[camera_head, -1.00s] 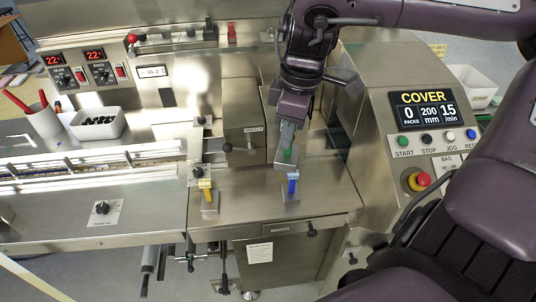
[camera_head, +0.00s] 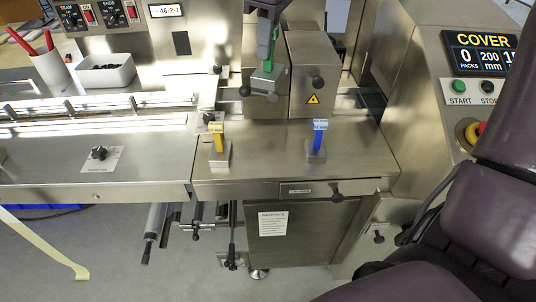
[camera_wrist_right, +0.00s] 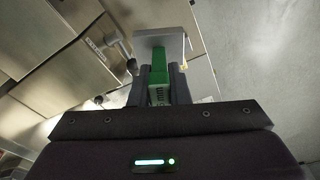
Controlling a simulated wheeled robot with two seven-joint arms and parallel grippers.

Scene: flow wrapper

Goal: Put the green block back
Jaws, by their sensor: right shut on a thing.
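The green block (camera_head: 274,49) is an upright green piece with a grey metal foot, and my right gripper (camera_head: 268,40) is shut on it. It is held in front of the steel housings, behind and between the yellow block and the blue block. In the right wrist view the green block (camera_wrist_right: 159,72) shows between the dark fingers of the gripper (camera_wrist_right: 160,88), with its metal foot beyond the tips. The yellow block (camera_head: 217,137) and the blue block (camera_head: 319,135) stand upright on metal feet on the steel table. My left gripper is out of view.
Two steel housings (camera_head: 313,80) with dark knobs stand just behind the held block. The steel table (camera_head: 268,160) between yellow and blue is bare. The control panel (camera_head: 463,95) is at the right. A white bin (camera_head: 104,75) and a cup of red pens (camera_head: 52,68) are at the left.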

